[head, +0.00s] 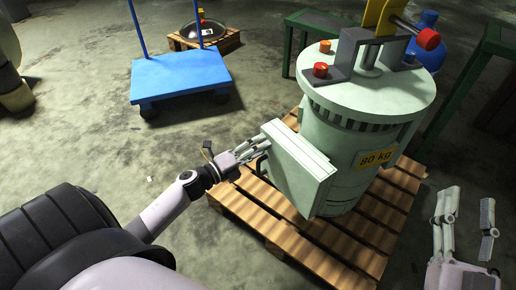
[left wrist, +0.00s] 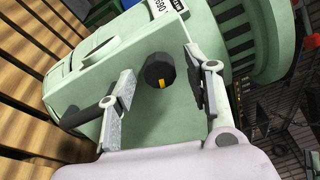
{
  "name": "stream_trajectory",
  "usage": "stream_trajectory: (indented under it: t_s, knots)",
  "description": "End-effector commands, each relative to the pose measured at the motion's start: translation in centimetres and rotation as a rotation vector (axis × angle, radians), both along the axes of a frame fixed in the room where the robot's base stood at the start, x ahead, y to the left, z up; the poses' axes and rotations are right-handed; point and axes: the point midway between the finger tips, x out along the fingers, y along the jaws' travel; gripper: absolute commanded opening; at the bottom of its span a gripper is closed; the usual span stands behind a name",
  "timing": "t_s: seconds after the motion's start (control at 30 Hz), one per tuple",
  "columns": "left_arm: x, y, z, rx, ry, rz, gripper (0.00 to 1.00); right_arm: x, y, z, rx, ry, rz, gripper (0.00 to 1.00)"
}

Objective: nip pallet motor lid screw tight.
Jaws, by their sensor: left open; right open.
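The pale green motor (head: 365,130) with an "80 kg" label stands on a wooden pallet (head: 262,222). A boxy lid (head: 300,170) sits on its left side. In the left wrist view the lid screw (left wrist: 159,71) is a black round knob with a yellow mark, on the pale green lid face (left wrist: 140,118). My left gripper (head: 250,152) is open at the lid's left side, with its fingers on either side of the screw and a gap to each. The screw is hidden in the head view. My right gripper (head: 466,218) is open and empty at the lower right, away from the motor.
A blue cart (head: 180,75) stands at the back left. A small pallet (head: 205,38) with a dark round part is behind it. Green frames (head: 470,75) and a blue container (head: 428,45) stand behind the motor. The concrete floor at left is mostly clear.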

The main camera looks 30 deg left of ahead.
Motion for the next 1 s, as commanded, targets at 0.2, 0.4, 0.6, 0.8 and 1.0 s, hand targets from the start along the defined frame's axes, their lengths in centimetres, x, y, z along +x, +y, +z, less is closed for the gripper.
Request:
stream_trajectory:
  t_s: [0.2, 0.4, 0.6, 0.8, 1.0]
  knots:
    - [-2.4, 0.8, -0.2, 0.0, 0.005, 0.0, 0.47, 0.0, 0.0, 0.0, 0.0, 0.0, 0.0, 0.42]
    - [-6.6, 2.3, -0.2, 0.001, 0.005, 0.0, 0.47, 0.0, 0.0, 0.0, -0.001, 0.0, 0.0, 0.42]
    - [-9.8, 3.5, -0.1, 0.0, 0.002, 0.0, 0.47, 0.0, 0.0, 0.0, -0.001, 0.0, 0.0, 0.42]
    - [-11.2, 4.0, -0.1, -0.001, 0.001, -0.001, 0.47, 0.0, 0.0, 0.0, -0.001, 0.0, 0.0, 0.42]
    - [-11.3, 4.1, 0.0, 0.0, 0.0, 0.0, 0.47, 0.0, 0.0, 0.0, -0.001, 0.0, 0.0, 0.42]
